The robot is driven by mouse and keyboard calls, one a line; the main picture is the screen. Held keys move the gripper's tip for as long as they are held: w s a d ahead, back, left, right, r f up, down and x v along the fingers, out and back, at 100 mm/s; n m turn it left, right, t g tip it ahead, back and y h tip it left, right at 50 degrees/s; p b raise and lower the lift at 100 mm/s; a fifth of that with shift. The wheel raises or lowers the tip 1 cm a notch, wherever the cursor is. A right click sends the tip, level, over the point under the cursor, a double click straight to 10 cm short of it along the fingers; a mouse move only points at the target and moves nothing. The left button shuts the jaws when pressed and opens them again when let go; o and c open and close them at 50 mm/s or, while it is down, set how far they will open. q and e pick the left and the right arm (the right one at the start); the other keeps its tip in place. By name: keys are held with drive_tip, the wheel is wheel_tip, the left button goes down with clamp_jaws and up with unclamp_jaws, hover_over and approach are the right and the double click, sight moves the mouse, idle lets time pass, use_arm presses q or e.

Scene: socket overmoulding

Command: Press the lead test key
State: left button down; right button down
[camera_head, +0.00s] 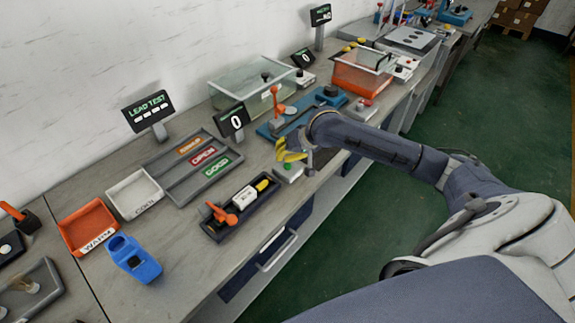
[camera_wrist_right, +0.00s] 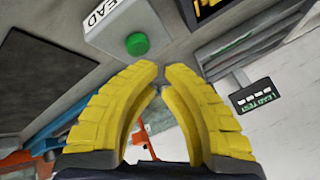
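The lead test key is a pale box with a green button and the word LEAD; in the wrist view the box (camera_wrist_right: 118,22) is at the upper left with its green button (camera_wrist_right: 136,43). In the head view the key (camera_head: 288,174) is at the bench's front edge, partly hidden under my right gripper (camera_head: 292,154). The yellow fingertips (camera_wrist_right: 161,72) nearly meet, with nothing between them. In the wrist view they show just below and right of the button; I cannot tell whether they touch it. My left gripper is not in view.
The LEAD TEST display (camera_head: 148,112) stands at the back of the bench. A grey sorting tray (camera_head: 168,172) lies left of the key, and a dark tray (camera_head: 262,199) with an orange-handled tool and a plug lies in front. A blue fixture (camera_head: 325,98) stands behind my gripper.

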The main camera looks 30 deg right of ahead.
drive_tip(key=shift+f, duration=1)
idle(1.8)
drive_tip(key=shift+r, duration=1)
drive_tip(key=shift+r, duration=0.15)
wheel_tip(320, 180, up, 5)
drive_tip(key=shift+f, duration=0.15)
idle(0.3)
drive_tip(key=shift+d, duration=0.1)
idle(0.5)
